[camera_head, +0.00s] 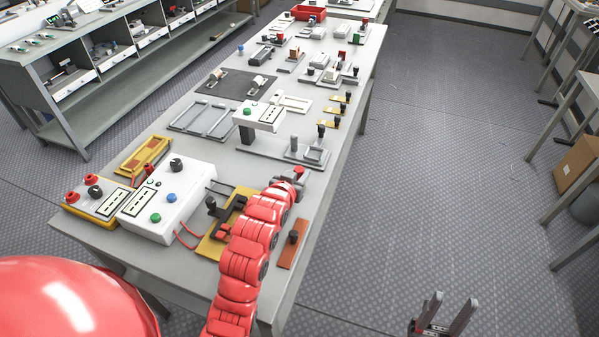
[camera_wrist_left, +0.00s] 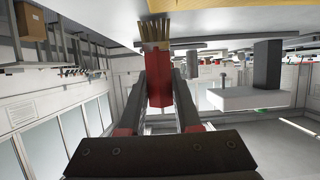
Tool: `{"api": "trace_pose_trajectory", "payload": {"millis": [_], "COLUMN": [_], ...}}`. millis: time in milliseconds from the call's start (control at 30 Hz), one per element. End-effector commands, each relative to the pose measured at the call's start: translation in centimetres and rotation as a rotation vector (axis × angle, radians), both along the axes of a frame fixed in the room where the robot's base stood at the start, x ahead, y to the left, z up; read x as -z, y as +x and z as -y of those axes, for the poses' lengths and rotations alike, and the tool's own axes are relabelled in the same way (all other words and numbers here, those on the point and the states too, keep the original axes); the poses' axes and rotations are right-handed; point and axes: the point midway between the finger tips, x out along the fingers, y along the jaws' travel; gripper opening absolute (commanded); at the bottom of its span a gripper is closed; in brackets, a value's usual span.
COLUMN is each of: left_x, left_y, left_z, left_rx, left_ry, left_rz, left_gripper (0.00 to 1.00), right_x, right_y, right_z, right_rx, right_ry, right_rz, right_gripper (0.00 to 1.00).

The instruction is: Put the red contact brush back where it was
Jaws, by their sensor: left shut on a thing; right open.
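My left arm reaches up the right part of the near table in the head view. My left gripper (camera_head: 289,182) is at its far end, small and mostly hidden by the arm. In the left wrist view the left gripper (camera_wrist_left: 160,88) is shut on the red contact brush (camera_wrist_left: 158,80). The brush has a red body and brown bristles, which point to the top of that view, close to a pale surface; I cannot tell whether they touch it. My right gripper (camera_head: 453,303) is open and empty, off the table's right side above the floor.
A white control box (camera_head: 187,185) and a yellow-edged box (camera_head: 97,202) stand left of the arm. A yellow plate (camera_head: 213,246) and an orange-brown plate (camera_head: 290,254) lie beside the arm. Floor (camera_head: 430,170) is clear at right.

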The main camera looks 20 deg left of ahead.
Motion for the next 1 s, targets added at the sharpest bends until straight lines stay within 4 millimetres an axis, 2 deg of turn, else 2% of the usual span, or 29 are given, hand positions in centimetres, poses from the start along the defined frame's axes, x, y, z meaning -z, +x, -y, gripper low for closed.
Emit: {"api": "trace_pose_trajectory", "payload": {"millis": [167,200,333,367,733,867,1000], "left_x": [0.4,0.3,0.3,0.3,-0.1,-0.5,-1.4], "left_y": [0.0,0.0,0.0,0.0,-0.2,-1.5,-3.9], "left_z": [0.0,0.0,0.0,0.0,0.0,-0.2,-0.2], "left_rx": [0.000,0.000,0.000,0.000,-0.001,-0.001,-0.001], "left_ry": [0.000,0.000,0.000,0.000,-0.001,-0.001,-0.001], "left_rz": [-0.001,-0.001,-0.001,-0.001,0.001,-0.001,-0.001], "left_gripper": [0.00,0.35,0.59,0.62,0.62,0.62,0.62], "right_x": [0.3,0.2,0.2,0.2,0.1,0.5,1.0], "right_y": [0.0,0.0,0.0,0.0,0.0,0.0,0.0], "right_z": [0.0,0.0,0.0,0.0,0.0,0.0,0.0], "right_rx": [0.000,0.000,0.000,0.000,0.000,0.000,0.000], "right_ry": [0.000,0.000,0.000,0.000,0.000,0.000,0.000], "right_rz": [0.000,0.000,0.000,0.000,0.000,0.000,0.000], "right_gripper": [0.50,0.50,0.50,0.50,0.50,0.50,0.50]}}
